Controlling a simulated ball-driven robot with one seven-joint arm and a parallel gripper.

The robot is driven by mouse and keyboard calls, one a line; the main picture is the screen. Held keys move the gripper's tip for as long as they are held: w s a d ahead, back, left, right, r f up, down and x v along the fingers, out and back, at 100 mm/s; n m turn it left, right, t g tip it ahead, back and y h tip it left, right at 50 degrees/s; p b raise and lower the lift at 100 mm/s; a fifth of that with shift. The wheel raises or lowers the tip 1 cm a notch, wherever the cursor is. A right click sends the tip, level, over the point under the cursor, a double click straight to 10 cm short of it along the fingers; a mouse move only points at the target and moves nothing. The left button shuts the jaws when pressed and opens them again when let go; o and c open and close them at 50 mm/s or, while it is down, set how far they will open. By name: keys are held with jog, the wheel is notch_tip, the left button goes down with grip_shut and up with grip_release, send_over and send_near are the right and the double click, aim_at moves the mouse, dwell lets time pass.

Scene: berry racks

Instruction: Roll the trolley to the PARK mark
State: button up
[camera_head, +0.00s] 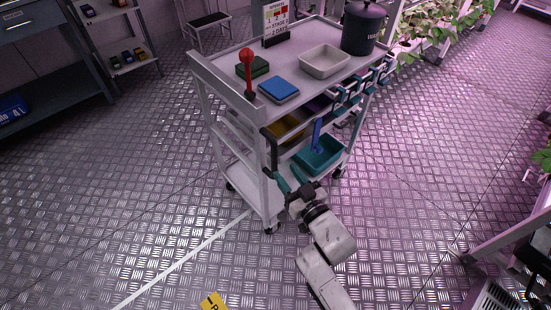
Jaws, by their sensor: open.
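The white trolley (223,98) stands upright on its wheels in the middle of the view. A red-knobbed lever (248,70) rises from its near left top corner. My arm reaches up from the bottom, and my gripper (288,183) is open beside the trolley's near right corner post, below a dark upright bar (267,150). I cannot tell whether the fingers touch the trolley. A yellow plate (214,301) with a black letter, apparently P, is cut off by the bottom edge; the rest of its lettering is out of view.
The trolley carries a white tray (324,62), a dark bin (362,28), a blue box (279,89) and a teal tub (318,157). A white line (184,259) crosses the floor. Shelving (60,105) stands left, plant racks (515,232) right. Floor at lower left is clear.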

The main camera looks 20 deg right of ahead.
aim_at(276, 159)
jog(key=w+b, duration=0.1)
jog(key=w, duration=0.4)
jog(key=w+a+b, duration=0.1)
jog(key=w, duration=0.1)
jog(key=shift+w+b, duration=0.3)
jog(key=shift+w, duration=0.1)
grip_shut()
